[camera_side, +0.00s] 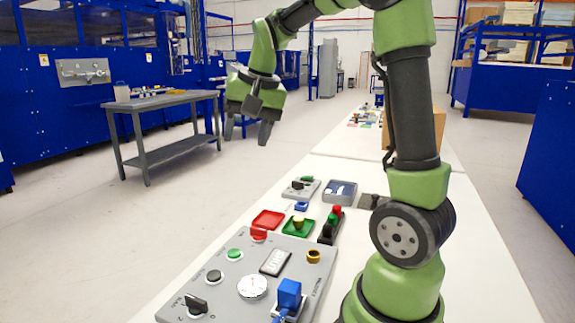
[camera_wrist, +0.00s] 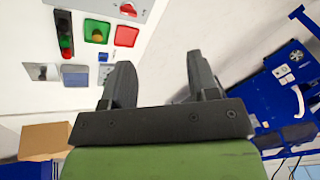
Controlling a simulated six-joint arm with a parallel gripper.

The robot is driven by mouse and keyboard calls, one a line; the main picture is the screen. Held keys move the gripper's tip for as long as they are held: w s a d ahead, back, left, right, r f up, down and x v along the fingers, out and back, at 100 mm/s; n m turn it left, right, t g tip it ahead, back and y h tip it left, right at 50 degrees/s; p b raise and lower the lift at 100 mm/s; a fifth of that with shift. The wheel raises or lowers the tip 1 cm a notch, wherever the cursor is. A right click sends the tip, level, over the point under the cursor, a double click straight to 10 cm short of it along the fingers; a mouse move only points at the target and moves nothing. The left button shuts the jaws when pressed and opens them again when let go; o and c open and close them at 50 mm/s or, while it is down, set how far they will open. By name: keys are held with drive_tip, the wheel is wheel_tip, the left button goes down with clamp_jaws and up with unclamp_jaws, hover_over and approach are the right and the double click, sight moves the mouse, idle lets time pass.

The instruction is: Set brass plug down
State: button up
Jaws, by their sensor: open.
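A small brass-coloured plug (camera_side: 298,221) stands in the green tray (camera_side: 289,232) on the white table. The wrist view also shows the plug (camera_wrist: 98,36) inside the green tray (camera_wrist: 88,26). My gripper (camera_side: 247,131) is open and empty, high up and to the left of the table in the side view. In the wrist view my gripper (camera_wrist: 160,68) shows its two fingers wide apart with nothing between them. The plug is well away from the fingers. Its lower end is hidden by the tray or too small to make out.
A red tray (camera_side: 268,219) lies beside the green one. A control panel (camera_side: 228,292) fills the near table. A cardboard box (camera_side: 437,128) stands farther back.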

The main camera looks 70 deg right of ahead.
drive_tip(key=s+a+n+t+y, duration=0.2)
drive_tip(key=s+a+n, duration=0.4)
drive_tip(key=s+a, duration=0.7)
drive_tip(key=shift+s+a+r+n+t+y, duration=0.3)
drive_tip(key=shift+s+a+n+t, duration=0.1)
drive_tip(key=shift+a+t, duration=0.4)
idle(0.9)
